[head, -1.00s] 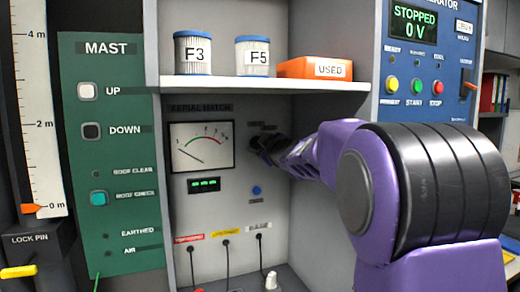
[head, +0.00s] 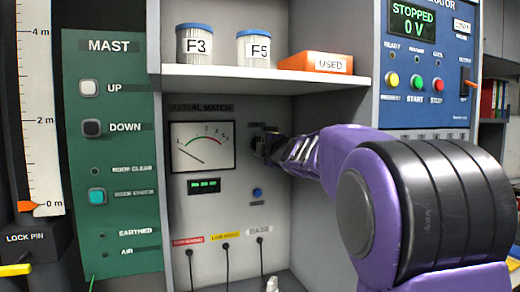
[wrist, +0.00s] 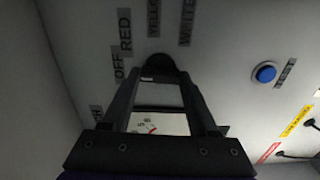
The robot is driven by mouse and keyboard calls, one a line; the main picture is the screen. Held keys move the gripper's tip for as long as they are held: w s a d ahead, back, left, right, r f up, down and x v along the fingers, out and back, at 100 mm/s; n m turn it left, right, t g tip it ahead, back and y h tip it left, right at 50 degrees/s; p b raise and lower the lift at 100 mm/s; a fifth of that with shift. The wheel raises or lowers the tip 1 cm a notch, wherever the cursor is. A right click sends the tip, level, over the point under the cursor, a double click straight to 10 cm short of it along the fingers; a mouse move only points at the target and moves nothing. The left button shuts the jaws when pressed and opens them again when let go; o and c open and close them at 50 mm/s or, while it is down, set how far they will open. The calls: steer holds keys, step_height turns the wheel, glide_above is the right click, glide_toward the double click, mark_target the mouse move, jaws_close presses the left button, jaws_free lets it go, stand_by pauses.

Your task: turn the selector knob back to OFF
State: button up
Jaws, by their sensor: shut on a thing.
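The selector knob (wrist: 160,63) is a dark round knob on the grey AERIAL MATCH panel. In the wrist view the labels OFF, RED, YELLOW and WHITE fan around it, with OFF to its left. My gripper (wrist: 160,79) is shut on the knob, its two fingers converging there. In the head view my gripper (head: 265,147) reaches the panel right of the meter and mostly hides the knob. I cannot tell which label the knob points to.
A needle meter (head: 202,147) and a blue button (head: 257,192) are close by on the panel. A shelf (head: 265,76) overhangs the arm, carrying tins F3 (head: 195,45) and F5 (head: 254,49) and an orange USED box (head: 315,63). Several cables hang below.

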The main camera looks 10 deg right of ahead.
steer(key=shift+n, duration=0.4)
steer(key=o, duration=1.4)
steer(key=shift+s, duration=0.1)
